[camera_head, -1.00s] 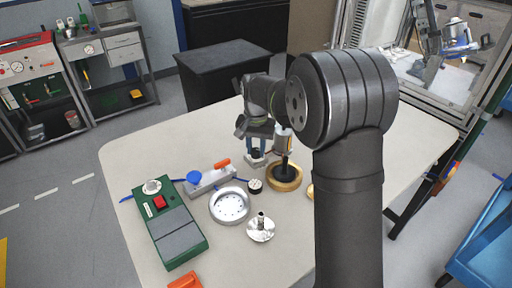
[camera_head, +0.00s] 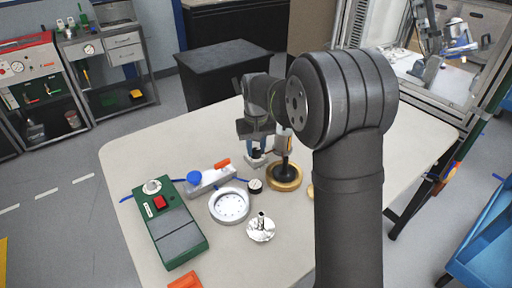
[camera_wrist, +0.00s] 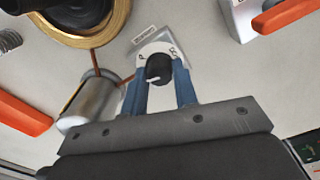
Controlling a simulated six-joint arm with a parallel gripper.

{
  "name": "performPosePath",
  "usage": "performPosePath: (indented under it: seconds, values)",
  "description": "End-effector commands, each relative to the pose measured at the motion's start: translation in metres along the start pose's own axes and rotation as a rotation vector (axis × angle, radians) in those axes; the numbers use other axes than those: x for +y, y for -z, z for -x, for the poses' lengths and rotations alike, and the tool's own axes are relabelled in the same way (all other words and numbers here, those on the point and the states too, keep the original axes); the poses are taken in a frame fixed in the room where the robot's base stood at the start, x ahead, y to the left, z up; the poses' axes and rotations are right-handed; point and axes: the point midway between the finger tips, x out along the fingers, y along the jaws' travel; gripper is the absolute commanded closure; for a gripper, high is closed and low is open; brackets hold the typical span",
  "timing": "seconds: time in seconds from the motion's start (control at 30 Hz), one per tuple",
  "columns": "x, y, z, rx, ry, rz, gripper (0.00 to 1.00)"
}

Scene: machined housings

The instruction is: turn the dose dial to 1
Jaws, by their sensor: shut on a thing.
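The dose dial (camera_wrist: 158,68) is a small black knob on a pale plate (camera_wrist: 147,49) with printed marks, near the top middle of the wrist view. The marks are too small to read surely, and I cannot tell the dial's setting. My gripper (camera_wrist: 161,76) has its two blue fingers on either side of the knob, shut on it. In the head view my gripper (camera_head: 257,149) points down at the dial unit (camera_head: 256,162), which is mostly hidden behind the fingers.
A brass ring with a black centre (camera_head: 284,178) stands close to the right. A grey block with a blue cap (camera_head: 210,180), a round silver dish (camera_head: 230,206), a silver stemmed disc (camera_head: 261,229) and a green box (camera_head: 172,224) lie nearer. The table's left rear (camera_head: 170,145) is clear.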

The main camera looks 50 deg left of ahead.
Motion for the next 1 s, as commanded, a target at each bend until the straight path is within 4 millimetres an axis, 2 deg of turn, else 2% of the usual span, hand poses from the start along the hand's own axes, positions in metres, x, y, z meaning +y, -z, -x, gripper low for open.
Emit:
performPosePath:
  seconds: [0.3,0.33,0.4,0.43,0.77,0.87,1.0]
  values:
    - [0.000,0.000,0.001,0.002,0.000,0.000,0.96]
    - [0.000,0.000,0.001,0.002,0.000,0.000,0.68]
    - [0.000,0.000,0.001,0.002,0.000,0.000,0.54]
    - [0.000,0.000,0.001,0.002,0.000,0.000,0.52]
    - [0.000,0.000,0.004,0.002,0.000,0.000,0.52]
    - [0.000,0.001,0.014,0.003,0.000,0.000,0.52]
    - [0.000,0.001,0.042,0.006,0.000,0.000,0.52]
